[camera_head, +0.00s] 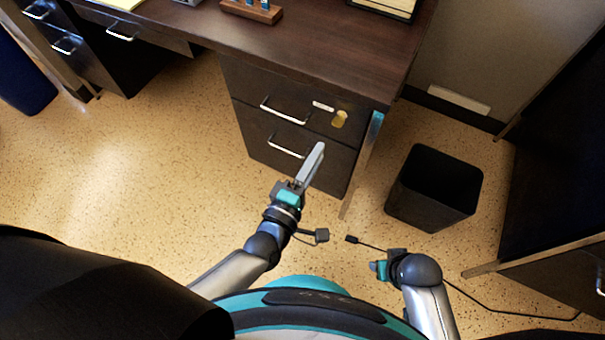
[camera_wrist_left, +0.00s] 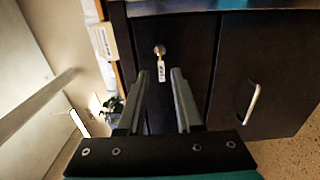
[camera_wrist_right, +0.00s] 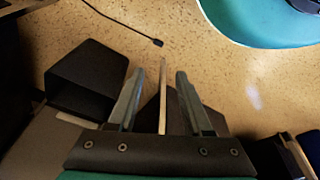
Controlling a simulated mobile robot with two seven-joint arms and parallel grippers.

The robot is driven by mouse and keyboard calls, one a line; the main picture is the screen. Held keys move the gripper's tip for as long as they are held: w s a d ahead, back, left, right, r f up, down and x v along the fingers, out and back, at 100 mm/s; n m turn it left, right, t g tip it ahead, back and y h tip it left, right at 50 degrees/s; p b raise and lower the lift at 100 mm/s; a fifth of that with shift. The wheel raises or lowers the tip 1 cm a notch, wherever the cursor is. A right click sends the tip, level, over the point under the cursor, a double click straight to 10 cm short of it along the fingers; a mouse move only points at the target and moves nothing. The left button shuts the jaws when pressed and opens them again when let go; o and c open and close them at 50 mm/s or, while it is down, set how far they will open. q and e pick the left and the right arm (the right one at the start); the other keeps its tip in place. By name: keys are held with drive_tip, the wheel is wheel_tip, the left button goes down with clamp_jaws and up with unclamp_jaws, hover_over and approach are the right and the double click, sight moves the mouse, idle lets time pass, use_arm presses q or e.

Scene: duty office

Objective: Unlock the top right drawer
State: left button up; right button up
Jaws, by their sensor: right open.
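The top right drawer (camera_head: 268,92) is a dark front in the desk's right pedestal, with a silver handle (camera_head: 283,110) and a pale label (camera_head: 322,106). A brass-coloured key (camera_head: 340,118) sits at its right side. In the left wrist view the key (camera_wrist_left: 160,50) stands in the lock with a pale tag (camera_wrist_left: 163,70) hanging from it. My left gripper (camera_head: 318,149) is open and empty in front of the pedestal; in its wrist view the fingers (camera_wrist_left: 160,73) point toward the key, apart from it. My right gripper (camera_wrist_right: 160,73) is open and empty, low over the floor.
The dark desk top (camera_head: 310,50) overhangs the drawers. Another handled drawer (camera_head: 287,147) lies below. A black bin (camera_head: 422,207) is further right. The floor (camera_head: 130,165) at left is clear.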

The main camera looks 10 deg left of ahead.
use_arm(q)
drive_tip(key=v, duration=0.6)
drive_tip(key=shift+p, duration=0.45)
use_arm(e)
drive_tip(key=shift+s+d+f, duration=0.15)
drive_tip(key=shift+s+f, duration=0.2)
drive_tip(key=shift+f, duration=0.3)
drive_tip(key=shift+s+d+f, duration=0.1)
drive_tip(key=shift+s+f, duration=0.25)
drive_tip(key=shift+f, duration=0.25)
use_arm(q)
drive_tip(key=s+a+f+m+g+y+p, duration=0.1)
drive_tip(key=s+a+f+m+g+p, duration=0.1)
drive_tip(key=a+f+m+g, duration=0.45)
drive_tip(key=s+a+f+m+g+y+p, duration=0.1)
drive_tip(key=s+a+f+m+y+p, duration=0.2)
drive_tip(key=f, duration=0.7)
drive_tip(key=s+a+f+m+g+y+p, duration=0.1)
drive_tip(key=s+a+f+m+g, duration=0.2)
drive_tip(key=s, duration=0.5)
drive_tip(key=s+a+f+m+g+y+p, duration=0.1)
drive_tip(key=s+a+f+m+g, duration=0.3)
drive_tip(key=s, duration=0.4)
drive_tip(key=shift+a+f, duration=0.75)
drive_tip(key=shift+a, duration=0.15)
use_arm(e)
drive_tip(key=s+d+f, duration=0.6)
drive_tip(key=s+d, duration=0.1)
drive_tip(key=s, duration=0.3)
drive_tip(key=shift+h, duration=0.4)
